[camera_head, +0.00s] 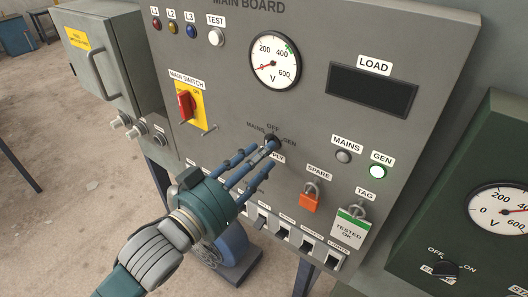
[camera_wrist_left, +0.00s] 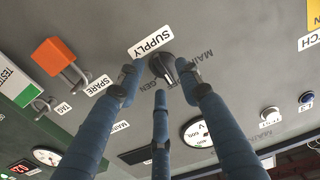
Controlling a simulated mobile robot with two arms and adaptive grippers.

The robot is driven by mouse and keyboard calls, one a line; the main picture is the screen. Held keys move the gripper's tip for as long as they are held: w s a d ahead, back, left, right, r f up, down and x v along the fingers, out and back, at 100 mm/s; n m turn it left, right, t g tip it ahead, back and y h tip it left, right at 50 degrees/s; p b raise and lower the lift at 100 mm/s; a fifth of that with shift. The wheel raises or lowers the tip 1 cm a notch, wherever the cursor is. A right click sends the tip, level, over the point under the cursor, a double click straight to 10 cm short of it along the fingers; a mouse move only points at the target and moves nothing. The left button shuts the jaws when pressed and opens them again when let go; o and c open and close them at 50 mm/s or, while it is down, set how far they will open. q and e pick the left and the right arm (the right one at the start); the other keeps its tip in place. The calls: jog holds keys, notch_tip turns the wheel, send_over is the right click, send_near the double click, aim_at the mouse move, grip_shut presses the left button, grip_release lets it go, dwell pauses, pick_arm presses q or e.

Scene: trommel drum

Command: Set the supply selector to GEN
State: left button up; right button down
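The supply selector (camera_head: 271,141) is a small dark round knob on the grey main board, with MAINS, OFF and GEN printed around it. In the left wrist view the selector (camera_wrist_left: 163,68) shows a pale pointer mark; I cannot tell exactly which label it meets. In the left wrist view the gripper (camera_wrist_left: 160,85) shows gaps beside the knob; contact is unclear. My right gripper is not in view.
The main switch (camera_head: 185,105) is red on a yellow plate, left of the selector. An orange padlock (camera_head: 310,201) and a TESTED OK tag (camera_head: 350,228) hang to the right. Several breaker switches (camera_head: 308,243) line the lower edge. A green cabinet (camera_head: 480,150) stands at right.

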pick_arm(q)
jog(key=shift+x, duration=0.95)
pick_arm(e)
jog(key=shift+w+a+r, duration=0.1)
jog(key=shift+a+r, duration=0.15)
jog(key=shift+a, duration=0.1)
pick_arm(q)
grip_shut()
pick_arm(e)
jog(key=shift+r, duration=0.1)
